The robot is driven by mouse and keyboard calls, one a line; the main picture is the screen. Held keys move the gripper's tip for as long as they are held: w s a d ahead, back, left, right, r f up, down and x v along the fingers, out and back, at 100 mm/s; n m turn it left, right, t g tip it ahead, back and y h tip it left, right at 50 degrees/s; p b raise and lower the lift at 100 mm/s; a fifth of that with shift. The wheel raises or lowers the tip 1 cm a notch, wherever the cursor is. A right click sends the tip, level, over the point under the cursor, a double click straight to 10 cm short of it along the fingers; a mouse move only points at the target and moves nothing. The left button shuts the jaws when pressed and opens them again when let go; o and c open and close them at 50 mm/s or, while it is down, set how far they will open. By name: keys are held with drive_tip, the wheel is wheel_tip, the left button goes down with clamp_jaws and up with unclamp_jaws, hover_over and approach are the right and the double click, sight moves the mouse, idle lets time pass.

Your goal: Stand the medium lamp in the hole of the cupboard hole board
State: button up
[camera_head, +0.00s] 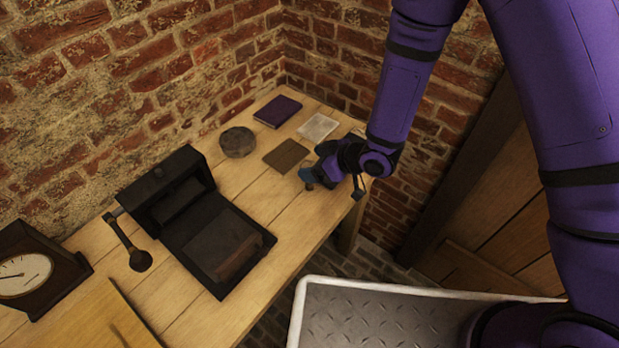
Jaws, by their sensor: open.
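My gripper (328,178) is open, low over the right end of the wooden table (205,125). A small blue-grey part (307,176) shows at its left side; I cannot tell whether it is a fingertip or a separate object. I cannot make out the medium lamp. No board with a hole can be made out, and no cupboard is clearly identifiable. My wrist and arm hide part of the table's right edge.
A brown flat piece (286,155), a pale flat piece (318,126), a purple book (278,111) and a round grey disc (237,142) lie near my gripper. A black machine with a crank (168,190) and a clock (38,270) stand left. Brick walls (130,75) close the back.

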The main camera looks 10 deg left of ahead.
sight(304, 163)
drive_tip(key=shift+x, duration=1.9)
drive_tip(key=shift+w, duration=0.15)
drive_tip(key=c, duration=1.1)
drive_tip(key=shift+r, duration=0.15)
